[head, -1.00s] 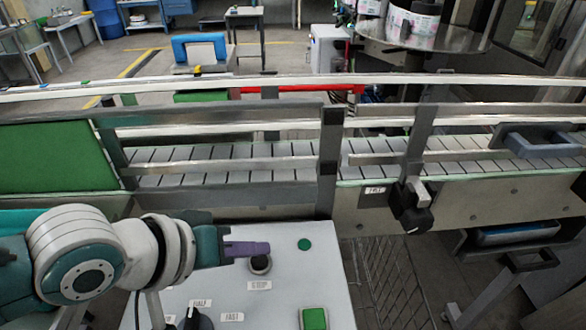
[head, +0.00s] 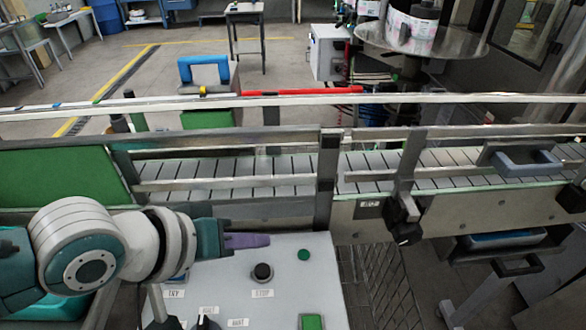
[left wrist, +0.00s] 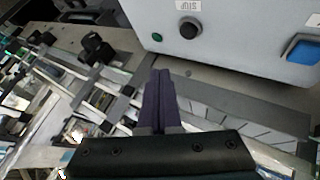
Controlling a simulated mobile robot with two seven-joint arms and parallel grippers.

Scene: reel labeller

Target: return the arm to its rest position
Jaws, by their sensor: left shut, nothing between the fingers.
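My left arm comes in from the left in the head view, above the left part of the grey control panel. Its gripper (head: 247,241) has purple fingers pointing right, level with the panel's far edge. The fingers are shut and empty. In the left wrist view the gripper (left wrist: 159,82) shows its purple fingers pressed together, with the panel box beyond. My right gripper is not in either view.
The control panel (head: 237,284) carries a black knob (head: 262,272), a green lamp (head: 304,255) and a green button (head: 312,322). Behind it runs a railed conveyor (head: 250,175). A clamp knob (head: 403,222) sticks out from the conveyor's front. A blue button (left wrist: 302,50) shows in the left wrist view.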

